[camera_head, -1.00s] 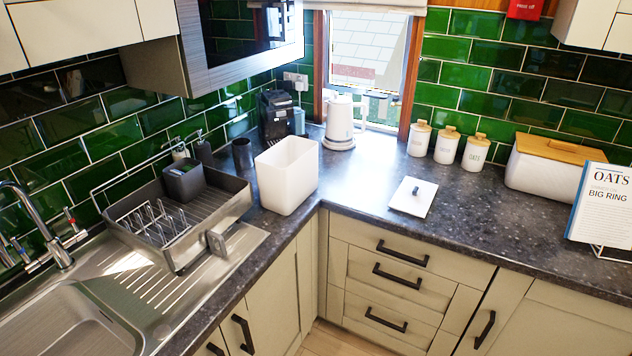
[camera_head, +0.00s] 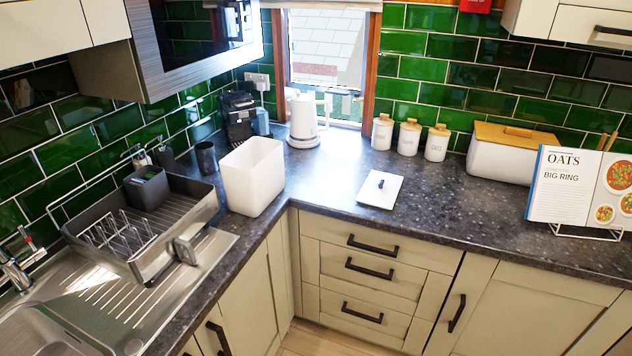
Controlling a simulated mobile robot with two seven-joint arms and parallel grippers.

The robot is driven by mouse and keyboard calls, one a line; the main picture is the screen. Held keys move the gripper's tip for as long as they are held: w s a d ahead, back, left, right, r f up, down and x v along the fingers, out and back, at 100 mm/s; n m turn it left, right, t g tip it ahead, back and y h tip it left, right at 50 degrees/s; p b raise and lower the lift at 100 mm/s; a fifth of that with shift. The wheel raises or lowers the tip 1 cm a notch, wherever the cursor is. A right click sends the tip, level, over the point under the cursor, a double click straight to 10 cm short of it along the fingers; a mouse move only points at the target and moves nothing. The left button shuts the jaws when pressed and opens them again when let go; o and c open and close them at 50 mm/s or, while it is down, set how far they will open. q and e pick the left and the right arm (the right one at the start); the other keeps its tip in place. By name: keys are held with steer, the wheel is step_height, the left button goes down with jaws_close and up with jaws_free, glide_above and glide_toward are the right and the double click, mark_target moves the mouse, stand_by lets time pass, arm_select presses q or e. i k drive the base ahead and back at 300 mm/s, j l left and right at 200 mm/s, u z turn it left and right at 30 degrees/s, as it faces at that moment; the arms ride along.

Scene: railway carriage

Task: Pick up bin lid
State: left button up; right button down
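The bin lid (camera_head: 389,194) is a flat white square plate with a small dark knob on top. It lies flat on the dark speckled countertop (camera_head: 337,186), near the front edge and right of the corner. The white bin (camera_head: 252,181) stands upright and open-topped to its left, apart from the lid. Neither of my grippers shows in the head view.
A white kettle (camera_head: 303,120) and three canisters (camera_head: 409,135) stand behind the lid. A bread bin (camera_head: 505,154) and a cookbook on a stand (camera_head: 566,190) are to the right. A dish rack (camera_head: 199,208) is at the left. The counter around the lid is clear.

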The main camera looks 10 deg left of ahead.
mark_target(381, 190)
steer(key=u, duration=0.7)
steer(key=i+l+u, duration=0.15)
steer(key=l+u, duration=0.15)
steer(key=i+l+u, duration=0.1)
steer(key=l+u, duration=0.85)
steer(key=l, duration=0.75)
steer(key=i, duration=0.05)
